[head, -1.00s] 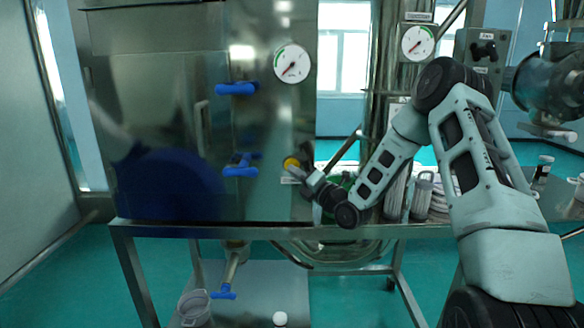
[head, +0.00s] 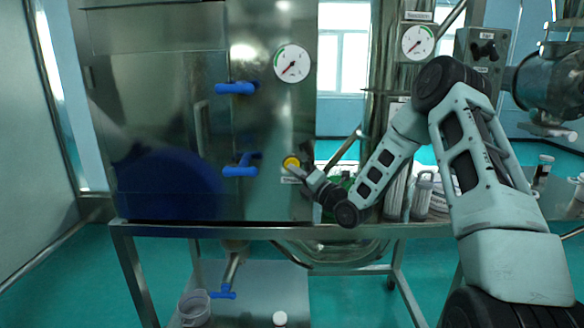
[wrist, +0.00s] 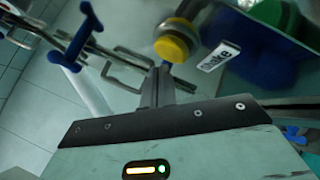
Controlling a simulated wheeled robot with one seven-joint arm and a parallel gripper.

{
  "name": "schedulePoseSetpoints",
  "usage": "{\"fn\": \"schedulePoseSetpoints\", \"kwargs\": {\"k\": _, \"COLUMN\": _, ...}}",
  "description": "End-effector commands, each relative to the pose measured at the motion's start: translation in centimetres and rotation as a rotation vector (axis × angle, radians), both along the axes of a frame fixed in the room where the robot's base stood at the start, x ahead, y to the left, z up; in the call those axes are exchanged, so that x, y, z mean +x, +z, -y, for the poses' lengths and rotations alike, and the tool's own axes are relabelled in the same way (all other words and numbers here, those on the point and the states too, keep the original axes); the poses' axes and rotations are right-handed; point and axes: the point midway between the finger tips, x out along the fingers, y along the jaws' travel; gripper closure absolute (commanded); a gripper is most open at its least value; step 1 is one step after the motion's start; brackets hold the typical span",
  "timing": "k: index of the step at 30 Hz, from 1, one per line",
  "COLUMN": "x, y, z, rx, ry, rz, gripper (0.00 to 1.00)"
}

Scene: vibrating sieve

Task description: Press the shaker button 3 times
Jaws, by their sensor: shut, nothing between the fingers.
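The yellow shaker button (head: 291,162) sits in a round housing on the right part of the metal cabinet front, above a small label. In the wrist view the yellow button (wrist: 172,48) is just beyond the fingertips, and its tilted label (wrist: 219,56) lies to the right. My gripper (head: 302,173) is shut and empty, with its tips close to the lower right of the button. In the wrist view my gripper (wrist: 165,72) points at the button's lower edge. I cannot tell whether the tips touch it.
Blue handles (head: 236,88) and (head: 240,165) stick out of the cabinet left of the button. A pressure gauge (head: 292,63) is above it. A metal table (head: 400,231) carries the cabinet and several containers.

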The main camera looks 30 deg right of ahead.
Motion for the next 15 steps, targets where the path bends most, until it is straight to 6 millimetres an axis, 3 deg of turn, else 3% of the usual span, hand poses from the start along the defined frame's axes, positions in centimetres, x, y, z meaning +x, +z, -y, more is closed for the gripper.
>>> {"fn": "schedulePoseSetpoints", "kwargs": {"k": 15, "x": 0.60, "y": 0.02, "z": 0.40, "rx": 0.000, "ry": 0.000, "rz": 0.000, "gripper": 1.00}}
